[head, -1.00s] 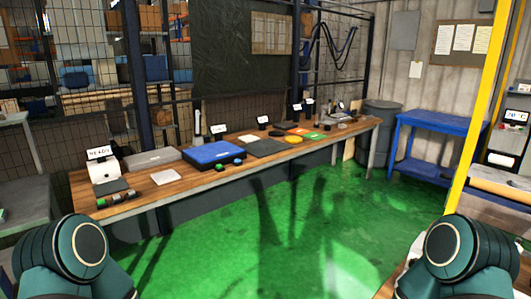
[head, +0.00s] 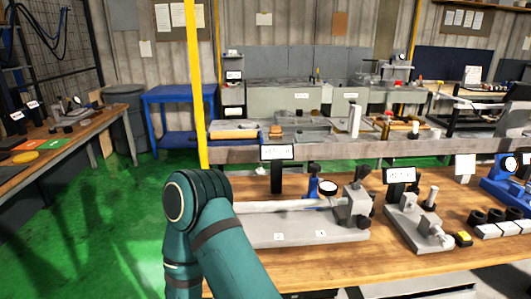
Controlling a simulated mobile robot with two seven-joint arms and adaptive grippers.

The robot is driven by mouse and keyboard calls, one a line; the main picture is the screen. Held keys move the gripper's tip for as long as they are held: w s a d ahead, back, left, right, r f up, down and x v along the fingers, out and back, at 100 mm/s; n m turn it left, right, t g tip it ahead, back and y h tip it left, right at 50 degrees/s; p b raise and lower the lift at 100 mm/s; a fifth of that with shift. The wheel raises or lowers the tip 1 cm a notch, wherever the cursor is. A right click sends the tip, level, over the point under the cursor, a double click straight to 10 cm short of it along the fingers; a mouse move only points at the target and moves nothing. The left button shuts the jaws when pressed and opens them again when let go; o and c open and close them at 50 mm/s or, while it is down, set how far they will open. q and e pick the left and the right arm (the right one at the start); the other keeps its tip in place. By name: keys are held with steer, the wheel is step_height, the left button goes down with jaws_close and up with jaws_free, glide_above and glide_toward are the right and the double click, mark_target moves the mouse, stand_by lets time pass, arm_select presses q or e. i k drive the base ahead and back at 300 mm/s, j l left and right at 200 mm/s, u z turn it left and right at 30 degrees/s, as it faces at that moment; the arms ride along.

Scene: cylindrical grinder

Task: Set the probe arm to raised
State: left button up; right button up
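In the head view a grey fixture stands on the wooden bench, with a flat base plate (head: 290,236), a long pale bar (head: 285,206) lying roughly level above it, and a grey block (head: 355,206) at its right end. A round white-faced dial (head: 328,187) is beside the block. I cannot tell which part, if any, is the probe arm. A teal link of my own arm (head: 200,210) hides the fixture's left end. Neither of my grippers shows.
The wooden bench (head: 385,265) also holds a second grey fixture (head: 418,228), a yellow block (head: 463,239) and a blue dial device (head: 508,185). A yellow post (head: 196,90) stands behind my arm. A blue table (head: 181,97) is farther back. Green floor (head: 110,235) is clear at left.

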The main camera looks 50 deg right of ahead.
mark_target(327, 188)
steer(key=z, duration=2.3)
